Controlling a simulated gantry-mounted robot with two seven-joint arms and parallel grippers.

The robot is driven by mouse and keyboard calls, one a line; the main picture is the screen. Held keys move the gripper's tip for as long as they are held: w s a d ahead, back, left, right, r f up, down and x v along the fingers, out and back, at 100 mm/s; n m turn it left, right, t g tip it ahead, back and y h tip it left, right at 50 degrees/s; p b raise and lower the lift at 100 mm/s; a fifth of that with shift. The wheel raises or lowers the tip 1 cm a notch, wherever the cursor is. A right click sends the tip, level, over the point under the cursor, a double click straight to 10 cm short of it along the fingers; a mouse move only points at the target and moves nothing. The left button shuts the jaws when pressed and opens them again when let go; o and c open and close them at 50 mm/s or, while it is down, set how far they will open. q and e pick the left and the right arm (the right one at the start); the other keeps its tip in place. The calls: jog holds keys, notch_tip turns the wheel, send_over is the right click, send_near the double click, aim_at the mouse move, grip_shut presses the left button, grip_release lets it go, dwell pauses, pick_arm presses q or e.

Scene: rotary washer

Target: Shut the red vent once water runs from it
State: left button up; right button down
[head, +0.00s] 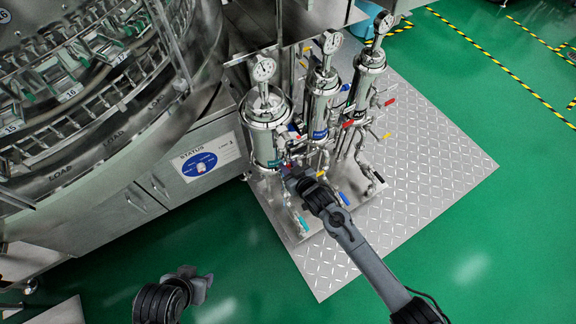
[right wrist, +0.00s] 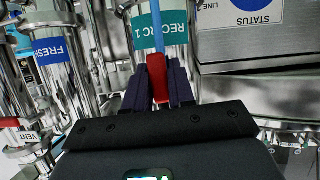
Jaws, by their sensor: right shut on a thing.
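My right gripper (head: 289,174) is at the lower front of the left-hand steel housing (head: 264,140). In the right wrist view its dark fingers (right wrist: 158,88) are shut on a red handle (right wrist: 158,78), one on each side. The handle is in front of the green RECIRC 1 label (right wrist: 160,30). A thin light blue streak (right wrist: 158,28) runs from the handle to the top edge; it looks like water, but I cannot be sure. The vent's outlet is hidden. My left gripper (head: 207,281) is low in the head view, away from the housings; its jaws are unclear.
Two more housings (head: 320,98) (head: 367,82) with gauges stand close by on the right. Blue (head: 344,198), red and yellow valve handles crowd the pipes. The washer (head: 90,90) with its STATUS panel (head: 200,162) is on the left. The tread plate (head: 430,150) is clear.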

jog(key=n+h+p, duration=0.1)
jog(key=d+n+t+p, duration=0.1)
jog(key=n, duration=0.1)
jog(key=w+n+h+p, duration=0.1)
jog(key=shift+d+r+t+h, duration=0.3)
jog(key=shift+d+r, duration=0.05)
jog(key=shift+d, duration=0.05)
jog(key=shift+n, duration=0.3)
dwell(0.3)
jog(key=c, duration=1)
grip_release()
jog(key=shift+c, duration=0.2)
jog(key=shift+d, duration=0.1)
